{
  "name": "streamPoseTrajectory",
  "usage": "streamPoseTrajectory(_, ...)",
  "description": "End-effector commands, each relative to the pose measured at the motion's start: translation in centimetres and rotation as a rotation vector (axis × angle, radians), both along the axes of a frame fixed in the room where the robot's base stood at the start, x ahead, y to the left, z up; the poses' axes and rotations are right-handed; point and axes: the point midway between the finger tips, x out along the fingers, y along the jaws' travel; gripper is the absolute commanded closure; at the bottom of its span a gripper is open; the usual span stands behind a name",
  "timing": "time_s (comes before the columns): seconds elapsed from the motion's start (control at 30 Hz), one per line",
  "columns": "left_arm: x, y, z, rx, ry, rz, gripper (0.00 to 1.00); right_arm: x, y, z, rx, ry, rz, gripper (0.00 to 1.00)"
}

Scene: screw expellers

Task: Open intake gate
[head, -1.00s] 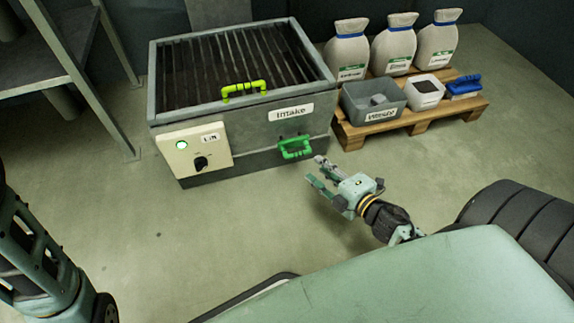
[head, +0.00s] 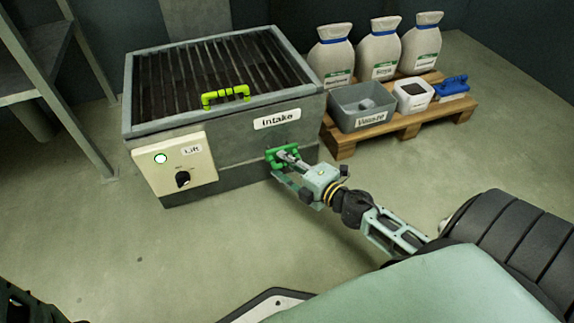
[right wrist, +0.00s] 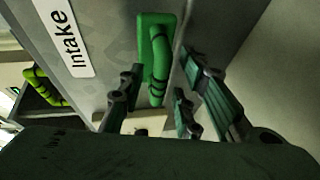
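The grey intake box (head: 228,146) stands at centre left in the head view, with an "Intake" label on its front. Its green front handle (head: 270,154) sits low at the right of that face. My right gripper (head: 281,165) is at this handle and partly covers it. In the right wrist view the green handle (right wrist: 157,62) lies between the spread fingers of my right gripper (right wrist: 165,95). Gaps show on both sides, so it is open and not clamped. My left gripper is not in view.
A lime handle (head: 226,96) is on the box's slatted top. A control panel (head: 175,166) with a lit lamp and black knob is at the left front. A pallet (head: 400,122) with bags and bins stands right. A metal rack (head: 62,100) stands left. Floor ahead is clear.

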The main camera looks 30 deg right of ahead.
Motion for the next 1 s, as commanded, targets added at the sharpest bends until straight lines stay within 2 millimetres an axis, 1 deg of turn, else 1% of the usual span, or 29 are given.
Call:
streamPoseTrajectory(0.17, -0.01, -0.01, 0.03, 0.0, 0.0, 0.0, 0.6, 0.02, -0.02, 0.03, 0.0, 0.0, 0.0, 0.69)
streamPoseTrajectory(0.2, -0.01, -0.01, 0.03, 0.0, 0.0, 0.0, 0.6, 0.01, -0.02, 0.03, 0.0, 0.0, 0.0, 0.71)
streamPoseTrajectory(0.53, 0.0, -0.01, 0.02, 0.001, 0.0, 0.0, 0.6, 0.0, -0.02, 0.03, 0.001, 0.0, -0.001, 1.0)
streamPoseTrajectory(1.0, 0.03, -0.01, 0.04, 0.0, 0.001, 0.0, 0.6, -0.04, -0.01, 0.02, 0.003, 0.001, -0.002, 1.0)
